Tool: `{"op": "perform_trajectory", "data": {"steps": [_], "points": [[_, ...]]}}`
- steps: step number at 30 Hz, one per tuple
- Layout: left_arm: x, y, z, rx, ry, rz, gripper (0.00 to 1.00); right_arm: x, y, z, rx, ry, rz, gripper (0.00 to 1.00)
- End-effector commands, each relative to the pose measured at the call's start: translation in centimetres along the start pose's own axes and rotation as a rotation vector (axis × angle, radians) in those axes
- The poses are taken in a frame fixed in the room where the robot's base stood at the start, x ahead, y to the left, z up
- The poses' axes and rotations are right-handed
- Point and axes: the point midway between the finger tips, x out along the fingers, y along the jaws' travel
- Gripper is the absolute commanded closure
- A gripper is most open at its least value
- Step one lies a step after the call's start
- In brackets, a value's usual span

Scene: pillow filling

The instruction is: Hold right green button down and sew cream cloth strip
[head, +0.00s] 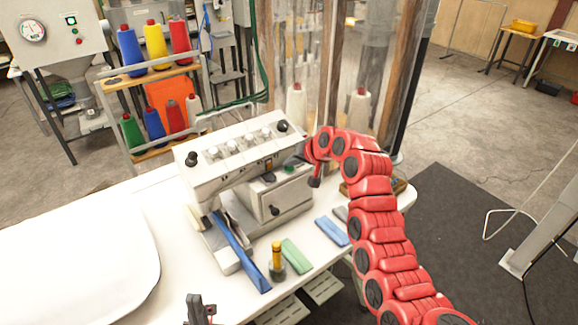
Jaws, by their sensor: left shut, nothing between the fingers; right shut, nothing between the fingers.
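The white sewing machine (235,155) stands on the white table. A small green button (290,169) shows on the right part of its body, close to my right gripper. My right gripper (314,181) is shut and empty, pointing down beside the machine's right end; I cannot tell whether it touches the button. A small cream piece (199,216), possibly the cream cloth strip, shows at the machine's left end, mostly hidden. A long blue strip (238,252) lies at the machine's front left. My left gripper (198,309) is shut and empty at the bottom edge, apart from the machine.
A large white cloth or pillow (75,262) covers the table's left. A thread rack (160,85) stands behind. White cones (297,100) stand behind right.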

Motion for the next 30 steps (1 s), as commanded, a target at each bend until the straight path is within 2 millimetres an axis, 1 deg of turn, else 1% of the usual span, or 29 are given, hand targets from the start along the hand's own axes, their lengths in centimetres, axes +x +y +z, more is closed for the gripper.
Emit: {"op": "perform_trajectory", "data": {"steps": [22,30], "points": [[0.01,0.00,0.00,0.000,0.000,0.000,1.00,0.00,0.02,0.02,0.001,-0.001,0.001,1.00],[0.29,-0.01,-0.05,0.000,0.000,0.000,1.00,-0.91,-0.64,-0.70,-0.001,0.000,0.001,1.00]]}}
